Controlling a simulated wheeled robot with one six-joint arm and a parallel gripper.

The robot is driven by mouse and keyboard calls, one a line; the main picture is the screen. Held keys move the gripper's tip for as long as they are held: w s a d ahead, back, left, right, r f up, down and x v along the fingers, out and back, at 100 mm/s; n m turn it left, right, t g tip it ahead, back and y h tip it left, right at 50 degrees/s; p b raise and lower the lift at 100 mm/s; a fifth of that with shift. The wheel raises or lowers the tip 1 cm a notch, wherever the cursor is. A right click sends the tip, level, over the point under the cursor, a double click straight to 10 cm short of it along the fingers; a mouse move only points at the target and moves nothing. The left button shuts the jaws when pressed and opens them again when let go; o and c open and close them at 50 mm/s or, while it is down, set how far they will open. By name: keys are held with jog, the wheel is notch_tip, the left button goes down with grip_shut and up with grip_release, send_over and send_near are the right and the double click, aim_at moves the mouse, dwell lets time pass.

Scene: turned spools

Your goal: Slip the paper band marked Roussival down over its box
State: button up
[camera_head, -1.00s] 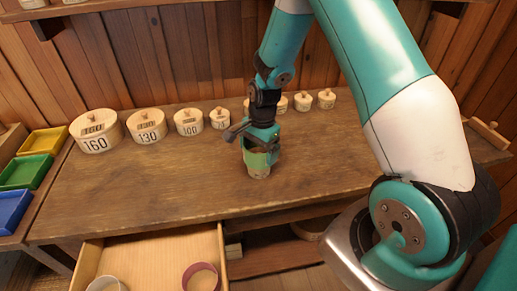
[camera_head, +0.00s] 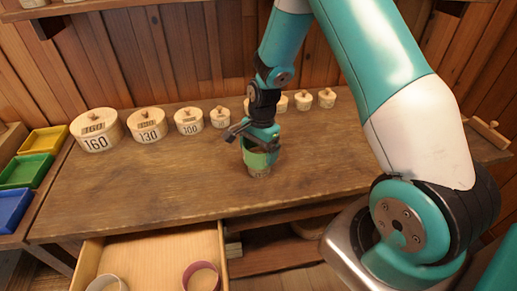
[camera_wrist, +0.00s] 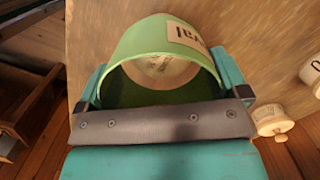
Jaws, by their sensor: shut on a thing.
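A green paper band (camera_head: 257,158) is held in my gripper (camera_head: 260,140) above the middle of the bench. In the wrist view my two teal fingers press the band (camera_wrist: 140,45) from either side. Its pale label is only partly in sight, and I cannot read the whole name. A pale round wooden box (camera_head: 260,173) stands on the bench under the band, its lower part showing below the band's edge. Its top (camera_wrist: 165,68) shows through the ring in the wrist view. I cannot tell how far the band is around the box.
Lidded round boxes marked 160 (camera_head: 96,131), 130 (camera_head: 147,125) and 100 (camera_head: 189,121), with several smaller ones, line the back of the bench (camera_head: 150,175). An open drawer (camera_head: 155,250) in front holds a purple band (camera_head: 201,277) and a pale one (camera_head: 106,283). Coloured trays (camera_head: 30,171) stand left.

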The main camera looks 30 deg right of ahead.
jog(key=shift+f, duration=0.15)
jog(key=shift+f+b, duration=0.4)
jog(key=shift+f, duration=0.1)
jog(key=shift+f, duration=0.1)
dwell(0.4)
jog(key=shift+f, duration=0.4)
jog(key=shift+f+b, duration=0.2)
jog(key=shift+b, duration=0.1)
dwell(0.3)
jog(key=o, duration=0.6)
jog(key=shift+r, duration=0.25)
dwell(0.3)
